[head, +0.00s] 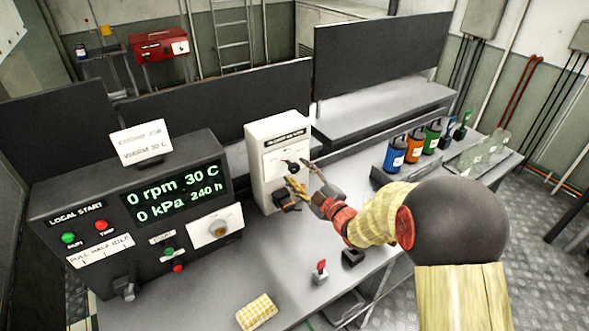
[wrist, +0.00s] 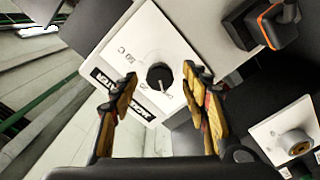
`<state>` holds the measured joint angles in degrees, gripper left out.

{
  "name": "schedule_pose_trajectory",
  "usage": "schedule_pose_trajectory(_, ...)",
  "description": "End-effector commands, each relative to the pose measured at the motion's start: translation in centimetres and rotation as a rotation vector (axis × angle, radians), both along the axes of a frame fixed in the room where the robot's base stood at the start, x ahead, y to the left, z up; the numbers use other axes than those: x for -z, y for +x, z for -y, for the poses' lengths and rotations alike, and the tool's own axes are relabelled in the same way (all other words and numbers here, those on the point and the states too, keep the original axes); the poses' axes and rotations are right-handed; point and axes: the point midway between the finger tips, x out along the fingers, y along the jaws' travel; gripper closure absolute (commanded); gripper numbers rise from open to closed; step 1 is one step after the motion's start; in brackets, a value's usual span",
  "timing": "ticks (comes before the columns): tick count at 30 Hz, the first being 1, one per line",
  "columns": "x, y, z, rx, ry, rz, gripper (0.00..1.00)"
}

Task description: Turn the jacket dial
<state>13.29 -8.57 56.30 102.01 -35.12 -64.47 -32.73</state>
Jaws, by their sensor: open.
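The jacket dial (head: 292,165) is a round black knob on the white plate of an upright white box (head: 263,140). In the wrist view the dial (wrist: 160,77) has a light pointer mark and sits between my fingertips in the picture.
A dark console (head: 130,215) with a green readout stands left of the box. Blue, orange and green containers (head: 415,147) stand at right. A black-and-orange part (wrist: 278,22) is near the right finger.

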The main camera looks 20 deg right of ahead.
Motion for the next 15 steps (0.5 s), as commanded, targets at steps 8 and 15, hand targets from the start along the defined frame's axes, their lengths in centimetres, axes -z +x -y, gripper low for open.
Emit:
schedule_pose_trajectory(8, 0.0, -5.4, 1.8, 0.003, 0.000, 0.000, 0.54)
schedule_pose_trajectory(15, 0.0, -7.8, 2.6, 0.001, 0.000, -0.001, 0.54)
